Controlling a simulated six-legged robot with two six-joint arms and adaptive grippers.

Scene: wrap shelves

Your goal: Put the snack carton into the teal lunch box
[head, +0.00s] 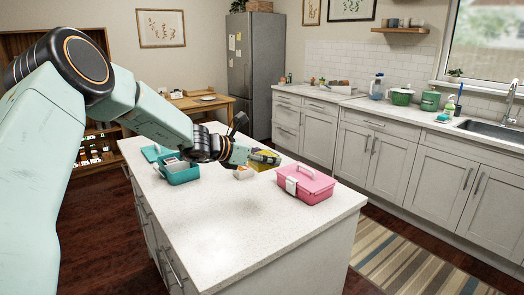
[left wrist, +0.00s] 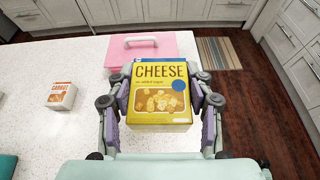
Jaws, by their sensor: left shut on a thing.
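A yellow carton marked CHEESE (left wrist: 161,92), which looks like the snack carton, is between the fingers of my left gripper (left wrist: 160,103). The gripper is shut on its two sides. The carton also shows in the head view (head: 266,158), partly hidden by the gripper. I cannot tell whether its bottom touches the counter. The teal lunch box (head: 183,177) stands open to the left of my gripper, its lid (head: 153,152) folded back. Something pale lies inside it. A teal edge (left wrist: 7,166) shows at the lower left of the left wrist view. My right gripper is not in view.
A shut pink lunch box (head: 310,190) with a handle stands right of the carton on the white island counter (head: 225,230). A small white and orange CARROT carton (left wrist: 62,96) stands between the teal box and the held carton. The near counter is clear.

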